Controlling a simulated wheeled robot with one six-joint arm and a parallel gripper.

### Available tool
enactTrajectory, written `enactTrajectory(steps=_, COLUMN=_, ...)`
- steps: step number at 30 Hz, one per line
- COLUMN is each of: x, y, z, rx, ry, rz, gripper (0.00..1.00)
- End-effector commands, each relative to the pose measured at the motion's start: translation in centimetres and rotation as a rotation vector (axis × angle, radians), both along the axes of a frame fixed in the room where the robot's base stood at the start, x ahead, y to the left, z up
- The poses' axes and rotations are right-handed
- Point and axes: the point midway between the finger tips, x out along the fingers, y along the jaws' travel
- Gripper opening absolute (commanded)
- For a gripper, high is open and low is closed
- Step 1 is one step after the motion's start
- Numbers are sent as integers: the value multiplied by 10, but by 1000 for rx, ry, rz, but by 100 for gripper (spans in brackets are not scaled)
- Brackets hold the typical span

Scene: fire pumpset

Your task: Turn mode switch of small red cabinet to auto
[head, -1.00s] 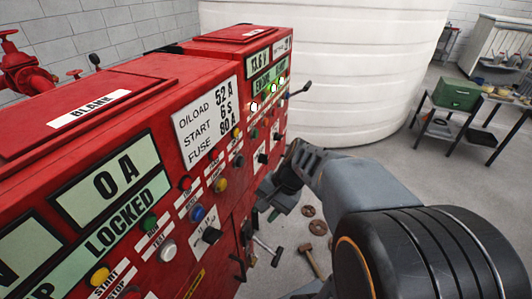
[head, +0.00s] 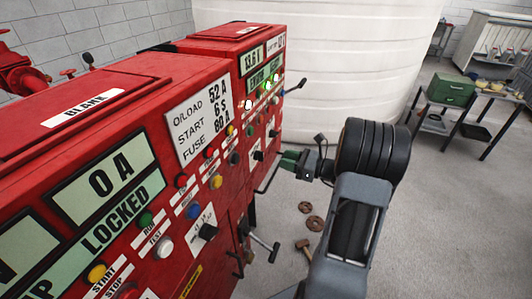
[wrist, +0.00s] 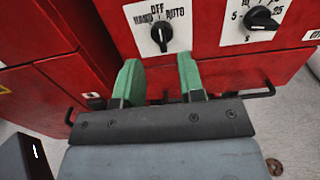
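The small red cabinet (head: 262,118) stands beyond the larger red cabinet in the head view; its lower front fills the wrist view (wrist: 200,60). The mode switch (wrist: 162,37) is a black knob on a white plate marked HAND, OFF and AUTO. Its white mark appears to point up towards OFF. In the head view the mode switch (head: 258,155) is small. My gripper (wrist: 159,68) has two green fingers, open and empty, below the switch in the picture and apart from it. In the head view my gripper (head: 288,160) faces the cabinet front.
A second black knob with a numbered scale (wrist: 262,18) sits right of the switch. The large red cabinet (head: 110,120) is nearest. A white tank (head: 320,60) stands behind.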

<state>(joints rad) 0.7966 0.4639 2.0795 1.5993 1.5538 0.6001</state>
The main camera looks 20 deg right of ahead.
Motion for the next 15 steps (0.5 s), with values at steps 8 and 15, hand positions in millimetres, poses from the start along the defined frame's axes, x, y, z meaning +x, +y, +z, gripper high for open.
enactTrajectory(steps=8, x=36, y=35, z=1, rx=-1, ry=0, rz=5, gripper=36)
enactTrajectory(steps=15, x=53, y=49, z=1, rx=-2, ry=-1, rz=3, gripper=36)
